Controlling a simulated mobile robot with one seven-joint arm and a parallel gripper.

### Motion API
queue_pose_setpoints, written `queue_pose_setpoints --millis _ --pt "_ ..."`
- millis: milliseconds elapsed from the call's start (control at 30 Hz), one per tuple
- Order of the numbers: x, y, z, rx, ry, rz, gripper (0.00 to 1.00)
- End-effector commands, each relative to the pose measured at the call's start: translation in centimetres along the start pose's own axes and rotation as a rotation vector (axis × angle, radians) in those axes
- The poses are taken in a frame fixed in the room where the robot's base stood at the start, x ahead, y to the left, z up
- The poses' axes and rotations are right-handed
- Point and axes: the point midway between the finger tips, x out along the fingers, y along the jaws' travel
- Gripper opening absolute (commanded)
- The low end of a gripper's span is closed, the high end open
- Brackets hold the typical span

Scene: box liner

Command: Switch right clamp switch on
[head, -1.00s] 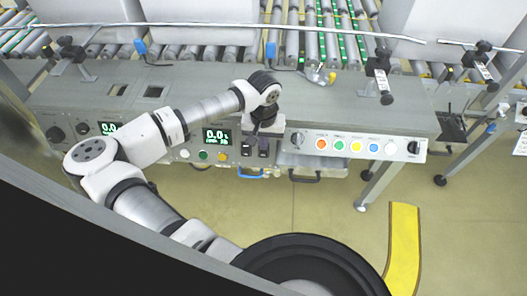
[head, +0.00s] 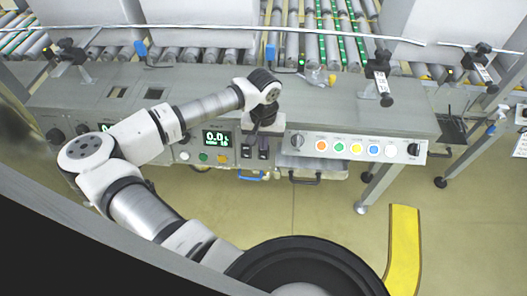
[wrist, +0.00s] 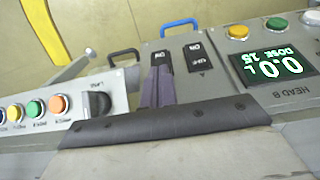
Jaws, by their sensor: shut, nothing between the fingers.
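Two black rocker switches sit side by side on the grey panel. In the head view the right one (head: 263,153) is just below my gripper (head: 262,134), and the left one (head: 246,151) is beside it. The wrist view is turned over, so the right switch (wrist: 163,59) shows on the left there and the other switch (wrist: 198,56) on its right, with ON and OFF marks. My gripper (wrist: 157,76) is shut and empty, its fingertips at the right switch and partly covering it. I cannot tell whether they touch it or which way it is tipped.
A lit green display (head: 217,138) and round buttons lie left of the switches. A black knob (head: 297,141) and a row of coloured buttons (head: 338,145) lie to the right. Blue (head: 250,176) and black (head: 305,178) handles stick out below. A conveyor (head: 300,40) runs behind.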

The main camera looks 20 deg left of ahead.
Motion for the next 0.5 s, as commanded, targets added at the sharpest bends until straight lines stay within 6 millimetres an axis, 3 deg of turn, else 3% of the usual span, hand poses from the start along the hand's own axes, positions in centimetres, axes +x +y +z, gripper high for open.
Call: queue_pose_setpoints --millis 500 --pt "-4.3 0.0 0.0 0.0 0.0 -0.001 0.0"
